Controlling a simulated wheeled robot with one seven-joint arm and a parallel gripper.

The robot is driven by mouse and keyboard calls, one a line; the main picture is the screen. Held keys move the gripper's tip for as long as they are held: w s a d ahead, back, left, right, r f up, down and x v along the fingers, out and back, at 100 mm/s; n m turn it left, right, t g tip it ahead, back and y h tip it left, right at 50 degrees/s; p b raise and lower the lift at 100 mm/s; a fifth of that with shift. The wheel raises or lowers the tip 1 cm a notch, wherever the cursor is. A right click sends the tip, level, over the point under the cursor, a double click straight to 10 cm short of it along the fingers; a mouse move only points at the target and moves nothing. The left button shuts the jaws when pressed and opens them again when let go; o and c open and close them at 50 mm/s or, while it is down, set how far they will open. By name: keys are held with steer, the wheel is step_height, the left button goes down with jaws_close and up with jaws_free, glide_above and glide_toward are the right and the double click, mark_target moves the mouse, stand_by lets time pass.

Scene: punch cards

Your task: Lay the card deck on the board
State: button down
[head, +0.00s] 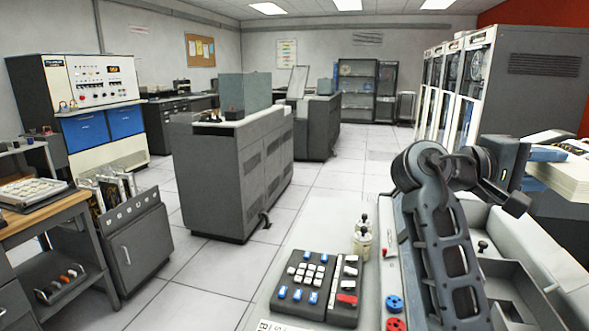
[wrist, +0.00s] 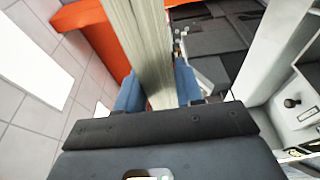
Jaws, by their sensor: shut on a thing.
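The card deck is a thick beige stack of cards; it stands between the blue fingertips in the wrist view (wrist: 138,40) and runs up out of the picture. My gripper (wrist: 158,90) is shut on it, with one finger against each side. In the head view my gripper (head: 546,154) is at the right, beyond the desk, and a cream block that looks like the deck (head: 568,182) shows by its blue finger. An orange surface (wrist: 85,14) lies behind the deck in the wrist view. I cannot tell for certain which surface is the board.
Tall grey tape cabinets (head: 540,65) stand at the back right. A grey console (head: 235,175) stands mid-room, with open tiled floor (head: 350,165) beyond it.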

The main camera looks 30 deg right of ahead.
steer(key=w+a+f+n+t+h, duration=0.1)
steer(key=w+f+n+t, duration=0.4)
steer(key=w+f+t, duration=0.4)
steer(key=w+a+f+n+t+h, duration=0.1)
steer(key=w+f+n+t, duration=0.45)
steer(key=w, duration=0.45)
steer(key=w+a+f+n+t+y, duration=0.35)
steer(key=w+a+f+t, duration=0.2)
steer(key=f+t, duration=0.2)
steer(key=a+f+n+t+y, duration=0.2)
steer(key=a+f, duration=0.4)
steer(key=a, duration=0.3)
steer(key=s+a+f+n+t+y, duration=0.1)
steer(key=a+f+n+t+y, duration=0.1)
steer(key=a+f+n+y, duration=0.3)
steer(key=s+a+f+n+t+y, duration=0.1)
steer(key=a+f+y, duration=0.5)
steer(key=a, duration=0.7)
steer(key=shift+f+n+t+y, duration=0.25)
steer(key=shift+f+n+t, duration=0.25)
steer(key=shift+f+n, duration=0.65)
steer(key=shift+a+r+n, duration=0.25)
steer(key=shift+a+r, duration=0.1)
steer(key=shift+a, duration=0.35)
steer(key=shift+s+a, duration=0.1)
